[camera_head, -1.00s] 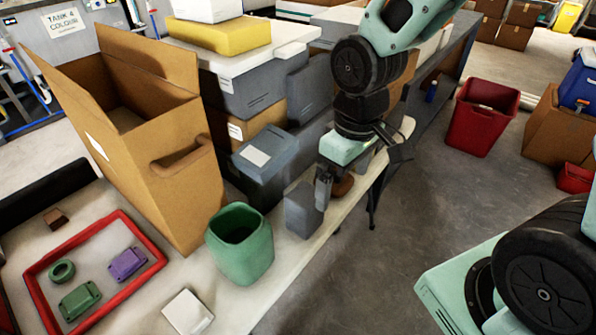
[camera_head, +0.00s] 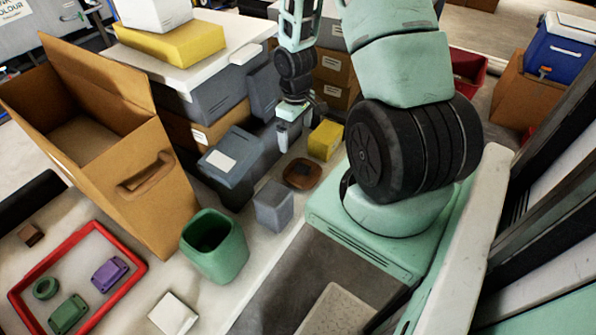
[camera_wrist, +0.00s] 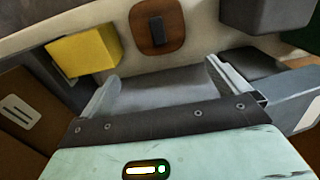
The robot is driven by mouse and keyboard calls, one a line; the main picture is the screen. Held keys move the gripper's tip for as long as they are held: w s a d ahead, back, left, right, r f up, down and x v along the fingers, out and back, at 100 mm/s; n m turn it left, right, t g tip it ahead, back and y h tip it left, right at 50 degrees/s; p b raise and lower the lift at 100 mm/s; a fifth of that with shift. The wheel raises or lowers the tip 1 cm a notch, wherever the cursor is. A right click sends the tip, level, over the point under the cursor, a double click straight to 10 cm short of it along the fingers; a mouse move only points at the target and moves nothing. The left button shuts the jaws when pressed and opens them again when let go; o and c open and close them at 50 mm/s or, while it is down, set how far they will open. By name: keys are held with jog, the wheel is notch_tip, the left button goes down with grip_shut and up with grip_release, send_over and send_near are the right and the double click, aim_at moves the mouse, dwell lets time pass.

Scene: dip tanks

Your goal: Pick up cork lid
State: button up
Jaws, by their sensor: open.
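The cork lid (camera_head: 302,173) is a flat brown rounded piece with a dark bar handle on top. It lies on the pale bench top near its front edge, beside a grey box. In the wrist view the lid (camera_wrist: 143,38) is at the top centre, with its handle fully visible, beyond my fingertips. My gripper (camera_head: 297,128) is behind and above the lid in the head view, apart from it. In the wrist view my gripper (camera_wrist: 162,73) has its two fingers wide apart, with nothing between them.
A yellow block (camera_head: 325,140) lies just behind the lid. A small grey box (camera_head: 273,207) stands to its front left, and a larger grey lidded bin (camera_head: 232,165) to the left. A green pot (camera_head: 214,245) and a tall cardboard box (camera_head: 150,205) stand further left.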

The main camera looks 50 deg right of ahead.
aim_at(298, 164)
notch_tip(298, 164, down, 9)
jog(key=shift+r+p, duration=0.2)
jog(key=shift+p, duration=0.45)
jog(key=shift+s+f+p, duration=0.2)
jog(key=shift+f+p, duration=0.3)
jog(key=shift+f, duration=0.5)
jog(key=shift+s+f+p, duration=0.2)
jog(key=shift+f+p, duration=0.25)
jog(key=shift+f, duration=1.15)
jog(key=c, duration=0.6)
